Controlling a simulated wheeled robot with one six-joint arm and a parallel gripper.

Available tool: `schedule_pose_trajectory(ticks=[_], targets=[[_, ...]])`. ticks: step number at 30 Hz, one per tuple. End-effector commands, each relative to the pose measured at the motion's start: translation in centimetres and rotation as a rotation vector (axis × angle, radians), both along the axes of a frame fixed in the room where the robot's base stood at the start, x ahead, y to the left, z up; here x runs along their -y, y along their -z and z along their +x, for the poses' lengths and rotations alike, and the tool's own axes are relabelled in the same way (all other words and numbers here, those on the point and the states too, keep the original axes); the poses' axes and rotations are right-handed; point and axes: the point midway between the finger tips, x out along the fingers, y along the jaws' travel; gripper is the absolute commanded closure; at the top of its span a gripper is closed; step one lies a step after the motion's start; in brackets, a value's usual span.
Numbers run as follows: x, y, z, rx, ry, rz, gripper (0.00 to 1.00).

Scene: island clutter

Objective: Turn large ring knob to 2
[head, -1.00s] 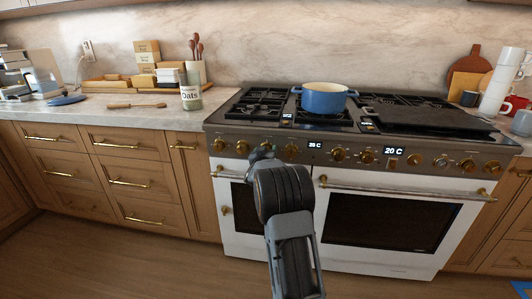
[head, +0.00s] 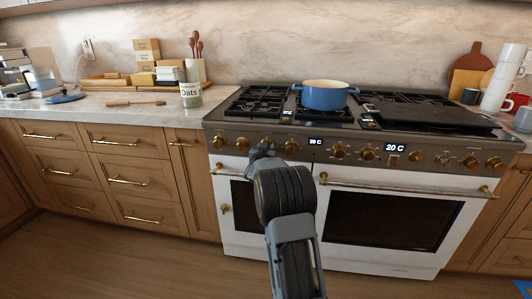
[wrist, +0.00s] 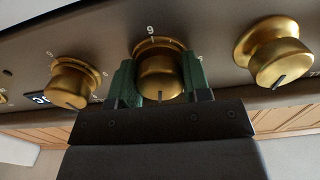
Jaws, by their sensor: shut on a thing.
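My gripper (wrist: 158,72) is shut on a brass knob (wrist: 162,86) in the middle of the wrist view, with one green finger on each side. A dark pointer line on the knob's face points down in the picture. A mark like a 9 or an upside-down 6 shows above it on the panel, and other marks are partly hidden by the fingers. In the head view my gripper (head: 263,150) is at the left part of the stove's front panel, and my arm hides the held knob.
Another brass knob stands on each side, left (wrist: 72,86) and right (wrist: 270,52) in the wrist view. The stove (head: 370,135) carries a blue pot (head: 325,98) at the back. An oven handle (head: 400,188) runs below the panel. The floor in front is clear.

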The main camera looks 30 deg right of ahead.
Motion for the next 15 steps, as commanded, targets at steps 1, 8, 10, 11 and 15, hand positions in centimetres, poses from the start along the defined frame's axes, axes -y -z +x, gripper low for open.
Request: schedule_pose_trajectory(ticks=[1,8,10,11,15], targets=[[-0.02,0.29,0.02,0.033,0.000,0.030,0.80],[-0.03,0.28,0.01,0.186,-0.001,0.189,0.80],[-0.03,0.27,0.03,0.231,-0.001,0.235,0.80],[-0.03,0.27,0.03,0.249,-0.001,0.255,0.80],[-0.02,0.21,0.02,0.332,0.000,0.341,0.80]])
